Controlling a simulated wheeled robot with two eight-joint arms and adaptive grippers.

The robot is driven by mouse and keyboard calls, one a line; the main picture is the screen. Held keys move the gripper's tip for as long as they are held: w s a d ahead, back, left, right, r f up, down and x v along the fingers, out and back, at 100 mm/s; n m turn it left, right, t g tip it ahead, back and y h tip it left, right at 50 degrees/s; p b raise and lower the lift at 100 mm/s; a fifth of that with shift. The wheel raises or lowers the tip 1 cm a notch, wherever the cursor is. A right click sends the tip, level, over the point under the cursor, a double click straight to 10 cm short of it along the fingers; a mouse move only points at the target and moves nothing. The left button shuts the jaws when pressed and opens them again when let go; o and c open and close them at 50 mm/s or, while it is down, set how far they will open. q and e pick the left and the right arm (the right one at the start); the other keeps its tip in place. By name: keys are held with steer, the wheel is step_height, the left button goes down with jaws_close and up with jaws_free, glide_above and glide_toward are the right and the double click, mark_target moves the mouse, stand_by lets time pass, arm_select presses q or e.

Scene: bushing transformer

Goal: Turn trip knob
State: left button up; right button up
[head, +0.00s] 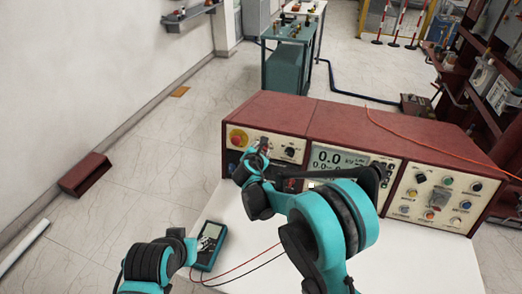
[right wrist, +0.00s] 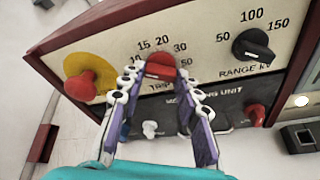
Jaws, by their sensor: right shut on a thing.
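The trip knob (right wrist: 161,64) is red and sits on the cream left panel of the maroon console (head: 285,105). Numbers are printed around it. My right gripper (right wrist: 157,72) is shut on the knob, one finger on each side. In the head view the right gripper (head: 259,150) reaches the left panel from the front, and its fingers largely cover the knob.
A yellow-ringed red emergency button (right wrist: 88,82) is close left of the knob. A black range knob (right wrist: 253,45) is to the right. A teal multimeter (head: 209,245) with red and black leads lies on the white table (head: 240,235).

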steer(key=o, duration=1.1)
steer(key=v, duration=1.2)
steer(key=shift+a, duration=0.1)
